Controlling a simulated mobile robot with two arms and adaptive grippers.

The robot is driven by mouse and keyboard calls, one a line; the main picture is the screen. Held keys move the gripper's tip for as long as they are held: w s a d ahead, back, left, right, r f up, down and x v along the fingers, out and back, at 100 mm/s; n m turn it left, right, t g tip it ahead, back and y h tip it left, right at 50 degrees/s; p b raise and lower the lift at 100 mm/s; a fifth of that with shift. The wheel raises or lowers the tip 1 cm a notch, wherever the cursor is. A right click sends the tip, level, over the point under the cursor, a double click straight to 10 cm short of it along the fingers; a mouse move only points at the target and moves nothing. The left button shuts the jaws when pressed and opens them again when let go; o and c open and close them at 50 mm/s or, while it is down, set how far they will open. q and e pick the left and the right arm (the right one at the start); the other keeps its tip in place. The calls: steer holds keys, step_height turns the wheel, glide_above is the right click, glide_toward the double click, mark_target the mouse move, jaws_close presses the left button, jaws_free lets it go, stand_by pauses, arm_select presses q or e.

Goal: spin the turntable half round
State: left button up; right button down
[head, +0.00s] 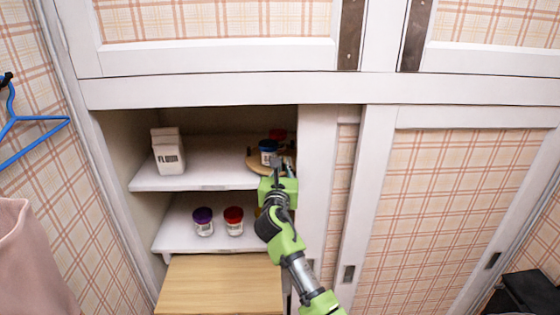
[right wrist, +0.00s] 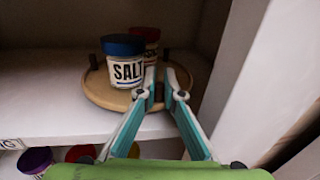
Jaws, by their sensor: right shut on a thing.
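The turntable (head: 253,162) is a round wooden disc on the upper shelf inside the open cupboard; it also shows in the right wrist view (right wrist: 107,99). It has dark upright pegs near its rim. A blue-lidded jar marked SALT (right wrist: 124,66) and a red-lidded jar (right wrist: 151,36) behind it stand on the disc. My right gripper (right wrist: 160,84) reaches in over the disc's front right edge. Its fingers are shut on a dark peg (right wrist: 158,92) at the rim. The arm hides part of the disc in the head view. My left gripper is not in view.
A white FLOUR carton (head: 169,156) stands left on the upper shelf (head: 210,172). Purple-lidded (head: 203,222) and red-lidded (head: 234,221) jars stand on the lower shelf. A white sliding door edge (head: 316,190) is close to the right of the turntable.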

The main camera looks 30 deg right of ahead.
steer(key=c, duration=2.2)
jaws_free()
steer(key=shift+s+a, duration=0.1)
steer(key=shift+v, duration=3.95)
